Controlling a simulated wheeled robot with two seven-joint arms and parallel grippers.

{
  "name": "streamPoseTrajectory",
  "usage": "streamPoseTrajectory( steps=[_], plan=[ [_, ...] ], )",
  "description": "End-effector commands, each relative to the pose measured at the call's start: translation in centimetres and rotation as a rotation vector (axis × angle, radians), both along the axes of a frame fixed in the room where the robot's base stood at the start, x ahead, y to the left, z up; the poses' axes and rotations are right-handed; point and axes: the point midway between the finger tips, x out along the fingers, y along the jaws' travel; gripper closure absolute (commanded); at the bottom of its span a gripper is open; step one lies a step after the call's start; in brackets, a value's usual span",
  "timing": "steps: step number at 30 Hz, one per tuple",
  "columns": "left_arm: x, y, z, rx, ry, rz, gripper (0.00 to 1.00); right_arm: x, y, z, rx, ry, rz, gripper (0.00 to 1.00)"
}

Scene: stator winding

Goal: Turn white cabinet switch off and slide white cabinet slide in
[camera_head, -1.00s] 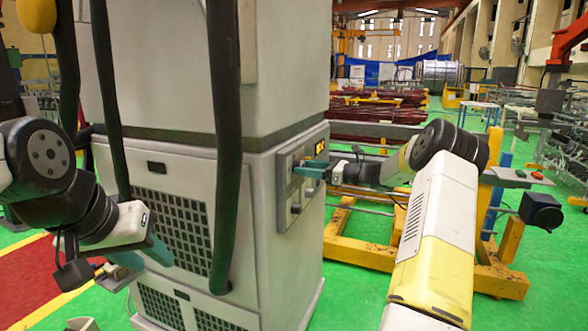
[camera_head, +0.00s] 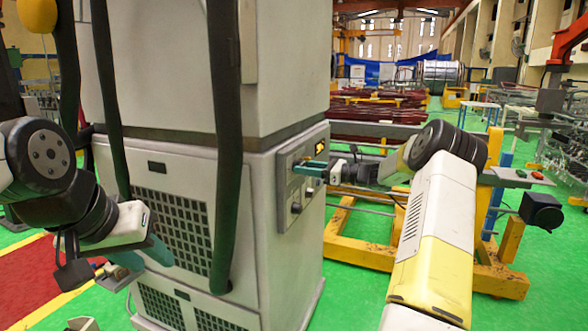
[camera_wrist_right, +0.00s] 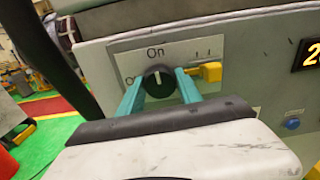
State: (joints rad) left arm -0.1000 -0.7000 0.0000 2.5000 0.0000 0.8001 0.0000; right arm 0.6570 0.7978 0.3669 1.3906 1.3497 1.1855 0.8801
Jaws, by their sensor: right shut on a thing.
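The white cabinet (camera_head: 265,70) stands in the middle of the head view, with a control panel (camera_head: 284,190) on its right side. In the right wrist view the switch, a black round knob (camera_wrist_right: 158,80), sits under the word "On", its white mark pointing roughly up. My right gripper (camera_head: 302,169) is shut on this knob, one teal finger on each side. A yellow slide handle (camera_wrist_right: 210,72) sits just right of the right finger. My left gripper (camera_head: 142,256) hangs before the cabinet's front grille, its fingers apart and empty.
Dark hoses (camera_head: 226,150) hang in front of the cabinet. A lit display (camera_wrist_right: 311,54) and a blue button (camera_wrist_right: 292,124) are on the panel. A yellow frame (camera_head: 350,250) stands right of the cabinet. Green floor lies around it.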

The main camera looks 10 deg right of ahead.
Motion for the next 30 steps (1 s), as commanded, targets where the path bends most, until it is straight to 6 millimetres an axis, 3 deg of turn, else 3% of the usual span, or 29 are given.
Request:
streamPoseTrajectory(
  steps=[30],
  plan=[
    [0.0,0.0,0.0,0.0,0.0,0.0,0.64,-0.12,-0.04,-0.17,-0.492,-0.726,-0.001,0.99]
  ],
)
